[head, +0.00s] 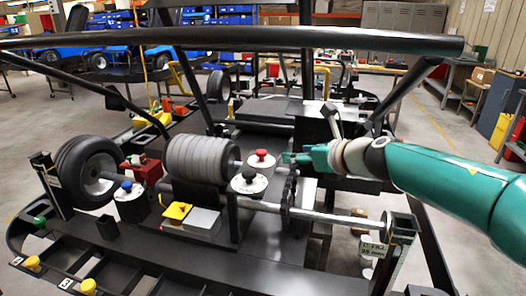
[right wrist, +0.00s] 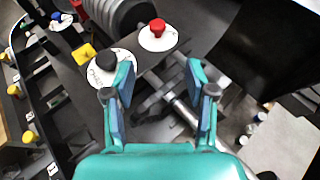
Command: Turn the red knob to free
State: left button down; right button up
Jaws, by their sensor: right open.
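The red knob (head: 262,154) sits on a round white dial plate beside the grey ribbed roller. In the right wrist view the red knob (right wrist: 157,27) stands upright on its white plate, ahead of the fingers. A black knob (head: 248,174) on a similar white dial (head: 247,184) is just in front of it; it also shows in the right wrist view (right wrist: 106,61). My right gripper (head: 287,158) is just right of the red knob, apart from it. In the right wrist view its two fingers (right wrist: 160,90) are spread with nothing between them. My left gripper is not in view.
A blue knob (head: 127,186) on a white dial and a yellow block (head: 177,211) lie to the left. A long dark bar (head: 230,37) crosses above the kart. A silver shaft (head: 310,214) runs low in front of my right gripper.

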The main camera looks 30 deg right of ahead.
aim_at(264, 153)
jog(key=x, duration=1.4)
jog(key=shift+w+a+f, duration=0.25)
jog(key=shift+w, duration=0.1)
jog(key=shift+c, duration=0.3)
grip_shut()
jog(key=shift+r, duration=0.15)
jog(key=m+h+p, duration=0.1)
jog(key=p, duration=0.1)
jog(key=m+h+p, duration=0.1)
jog(key=h+p, duration=0.1)
jog(key=shift+a+r+m+g, duration=0.15)
jog(key=shift+a+m+g, duration=0.15)
jog(key=shift+a, duration=0.05)
jog(key=shift+a+m+h+p, duration=0.1)
jog(key=shift+m+h+p, duration=0.6)
jog(key=shift+m+h, duration=0.4)
jog(key=shift+g, duration=0.3)
